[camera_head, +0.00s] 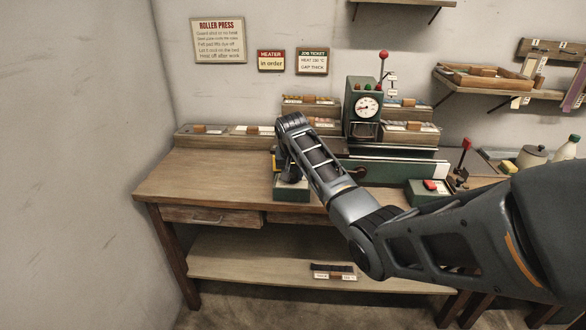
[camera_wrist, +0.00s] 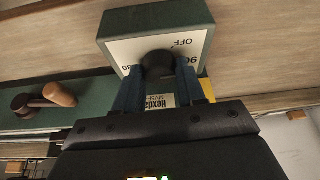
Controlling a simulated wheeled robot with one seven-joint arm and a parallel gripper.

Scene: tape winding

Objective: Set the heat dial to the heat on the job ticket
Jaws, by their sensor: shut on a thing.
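The heat dial is a dark round knob (camera_wrist: 158,64) on a white-faced green box (camera_wrist: 115,32) in the wrist view. The box face shows "OFF" and partly covered numbers; the pointer setting cannot be read. My gripper (camera_wrist: 158,80) is shut on the dial, its two blue fingers on either side of it. In the head view the green box (camera_head: 291,195) stands on the bench's front edge, with my arm's end over it, hiding the dial. The job ticket (camera_head: 312,61) hangs on the wall and reads "HEAT 150 °C", with the last digits small, and "CAST THICK".
The roller press (camera_head: 364,105) with its round gauge stands behind on the wooden bench (camera_head: 180,185). A green block with a red button (camera_head: 430,186) sits at right. A heater sign (camera_head: 271,60) reads "in order". The bench's left part is clear.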

